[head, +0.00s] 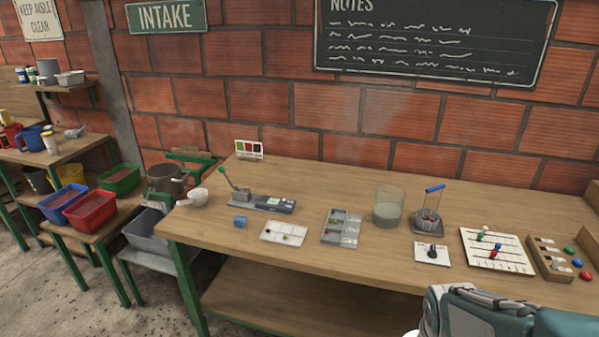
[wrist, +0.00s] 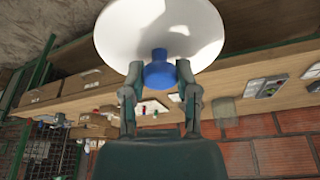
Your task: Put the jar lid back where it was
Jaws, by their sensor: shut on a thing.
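The jar lid (wrist: 160,30) is a white round disc with a blue knob (wrist: 159,70) in the wrist view. My gripper (wrist: 159,78) is shut on the blue knob, one finger on each side. A small white edge at the bottom of the head view (head: 411,333), beside my arm, looks like part of the lid. A clear glass jar (head: 388,207) with greenish contents stands upright on the bench, its top open. The jar also shows dimly in the wrist view (wrist: 224,108), apart from the lid. My gripper's fingers are hidden in the head view.
On the bench (head: 300,200), a grey compartment tray (head: 342,227) stands left of the jar and a blue-handled holder (head: 428,213) close on its right. A white card with a black knob (head: 432,253) lies in front. A pegged board (head: 495,250) is further right. Bare wood lies behind the jar.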

